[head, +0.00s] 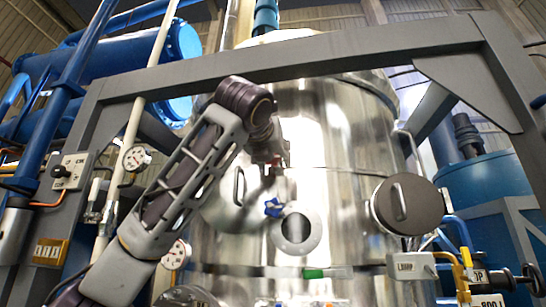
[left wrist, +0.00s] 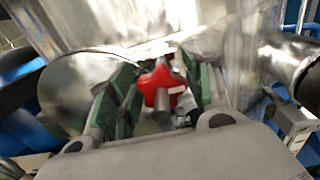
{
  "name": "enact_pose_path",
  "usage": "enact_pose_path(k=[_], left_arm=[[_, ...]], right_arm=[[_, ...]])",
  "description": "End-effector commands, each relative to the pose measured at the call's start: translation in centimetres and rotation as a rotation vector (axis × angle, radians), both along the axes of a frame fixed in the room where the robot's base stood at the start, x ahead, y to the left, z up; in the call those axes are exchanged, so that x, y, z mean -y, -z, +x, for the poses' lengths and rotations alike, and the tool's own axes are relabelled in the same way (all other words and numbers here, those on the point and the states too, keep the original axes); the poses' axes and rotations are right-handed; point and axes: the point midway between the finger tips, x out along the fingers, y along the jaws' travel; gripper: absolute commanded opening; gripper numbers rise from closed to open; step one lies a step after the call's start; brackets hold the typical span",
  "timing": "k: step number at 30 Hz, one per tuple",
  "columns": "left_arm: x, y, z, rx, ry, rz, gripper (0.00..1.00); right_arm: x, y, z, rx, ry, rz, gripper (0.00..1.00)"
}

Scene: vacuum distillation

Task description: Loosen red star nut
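The red star nut (left wrist: 162,85) shows in the left wrist view, on a short metal stud in front of the shiny steel tank. My left gripper (left wrist: 160,72) has its two green-padded fingers spread on either side of the nut. Small gaps seem to remain at the nut's sides, though blur hides any light contact. In the head view my left gripper (head: 272,163) is at the tank front, and only a small bit of red shows by its fingertips. My right gripper is in neither view.
The steel tank (head: 335,150) carries a blue star nut (head: 274,207) below my gripper and a round sight glass (head: 297,232). A round dark cover with a handle (head: 408,204) juts out at the right. A grey frame beam (head: 330,57) crosses above my arm.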

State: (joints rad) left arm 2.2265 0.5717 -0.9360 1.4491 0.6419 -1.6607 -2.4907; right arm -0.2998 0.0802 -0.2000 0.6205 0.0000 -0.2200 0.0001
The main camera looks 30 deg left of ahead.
Motion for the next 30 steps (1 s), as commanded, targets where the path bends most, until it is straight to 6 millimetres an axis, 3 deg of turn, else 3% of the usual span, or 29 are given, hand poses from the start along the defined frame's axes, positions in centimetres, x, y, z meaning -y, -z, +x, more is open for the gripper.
enact_pose_path(k=[1,6,17,30], left_arm=[[0.01,-0.01,-0.02,0.0,0.0,0.0,0.39],[0.0,-0.01,-0.02,0.0,0.0,0.0,0.19],[-0.02,-0.01,-0.03,0.011,0.0,-0.042,0.19],[-0.11,0.05,-0.05,0.08,0.001,-0.31,0.19]], right_arm=[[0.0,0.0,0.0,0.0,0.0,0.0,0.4],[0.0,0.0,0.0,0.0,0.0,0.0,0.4],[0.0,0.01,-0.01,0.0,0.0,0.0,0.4],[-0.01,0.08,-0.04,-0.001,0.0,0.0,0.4]])
